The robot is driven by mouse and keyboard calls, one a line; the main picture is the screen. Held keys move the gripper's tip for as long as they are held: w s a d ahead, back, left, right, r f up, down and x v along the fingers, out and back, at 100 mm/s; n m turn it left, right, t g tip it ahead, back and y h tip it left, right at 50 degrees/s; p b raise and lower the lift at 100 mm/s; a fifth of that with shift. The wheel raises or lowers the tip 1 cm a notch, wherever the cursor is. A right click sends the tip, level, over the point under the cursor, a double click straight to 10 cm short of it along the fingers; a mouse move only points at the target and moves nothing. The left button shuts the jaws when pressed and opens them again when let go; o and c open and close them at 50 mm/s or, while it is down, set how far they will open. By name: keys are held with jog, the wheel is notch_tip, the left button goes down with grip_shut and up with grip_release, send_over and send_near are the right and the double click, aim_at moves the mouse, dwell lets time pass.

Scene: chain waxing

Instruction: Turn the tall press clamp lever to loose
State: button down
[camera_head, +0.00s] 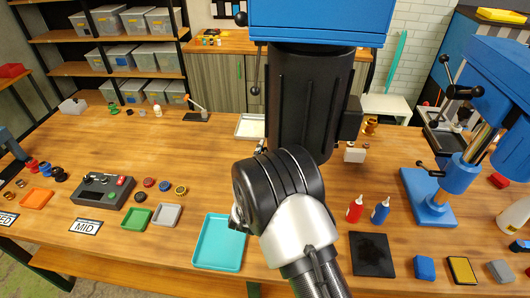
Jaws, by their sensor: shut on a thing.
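A blue press head (318,22) fills the top centre, with levers with black balls at its left. A thick black cylindrical part (310,100) shows below it; I cannot tell whether it belongs to the press. Another blue press (432,203) stands at the right, with a bright column and a small black-knobbed lever (437,173) low on it. I cannot tell which is the tall one. My arm's black wrist crosses the middle of the view. It hides my gripper, whatever is in its jaws, and the area below the central head.
A teal tray (219,246) lies left of my arm. Red (355,210) and blue (381,211) bottles and a black pad (371,257) lie to its right. A control box (102,190) and small trays are at left.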

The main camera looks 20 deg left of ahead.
jog(key=shift+b, duration=0.45)
jog(key=shift+w+t+b, duration=0.1)
jog(key=shift+t+b, duration=0.2)
jog(key=shift+b, duration=0.35)
jog(key=t+b, duration=0.1)
jog(key=b, duration=0.2)
jog(key=shift+w+r, duration=0.1)
jog(key=shift+r, duration=0.1)
jog(key=r+t+b, duration=0.1)
jog(key=b, duration=0.2)
jog(key=shift+r+t+y, duration=0.3)
jog(key=shift+w+a, duration=0.1)
jog(key=c, duration=1.6)
grip_release()
jog(key=shift+c, duration=0.2)
